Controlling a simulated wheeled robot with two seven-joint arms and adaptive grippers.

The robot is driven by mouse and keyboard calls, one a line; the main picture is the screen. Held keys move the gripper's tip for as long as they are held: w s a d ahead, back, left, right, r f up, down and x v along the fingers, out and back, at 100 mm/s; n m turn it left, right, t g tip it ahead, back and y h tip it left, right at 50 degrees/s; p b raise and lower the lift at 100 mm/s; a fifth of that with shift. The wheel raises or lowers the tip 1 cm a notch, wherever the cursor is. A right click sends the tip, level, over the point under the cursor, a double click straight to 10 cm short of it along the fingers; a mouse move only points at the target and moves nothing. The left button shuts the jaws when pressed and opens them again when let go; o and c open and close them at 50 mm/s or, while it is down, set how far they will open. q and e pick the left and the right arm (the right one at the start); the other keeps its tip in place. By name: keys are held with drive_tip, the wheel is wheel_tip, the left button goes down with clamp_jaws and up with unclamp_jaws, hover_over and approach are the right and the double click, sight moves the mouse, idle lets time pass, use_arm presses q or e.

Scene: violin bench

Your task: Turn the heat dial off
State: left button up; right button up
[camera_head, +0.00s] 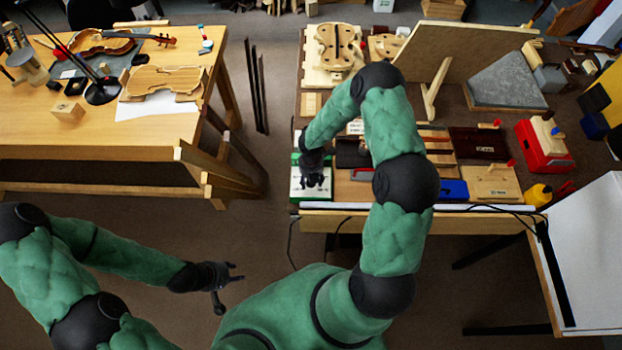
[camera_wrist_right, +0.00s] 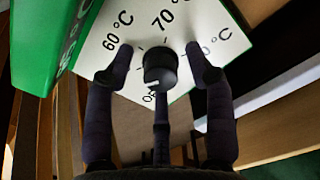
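The heat dial (camera_wrist_right: 160,68) is a round black knob on a white panel (camera_wrist_right: 196,22) printed with 60 °C, 70 °C, a partly covered temperature and a partly hidden label that starts with "O". A small pale mark shows on the knob's lower side. The panel belongs to a green-and-white box (camera_head: 297,183) at the bench's front left corner. My right gripper (camera_wrist_right: 160,64) is open, with one finger on either side of the dial; I see gaps and cannot tell any contact. In the head view my right gripper (camera_head: 312,180) covers the dial. My left gripper (camera_head: 232,284) is open and empty above the floor.
Violin bodies (camera_head: 338,46) lie at the back. A second table (camera_head: 40,135) with violin parts stands left, with open floor between.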

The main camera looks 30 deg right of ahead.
wheel_tip(320, 180, up, 12)
idle(0.7)
idle(0.4)
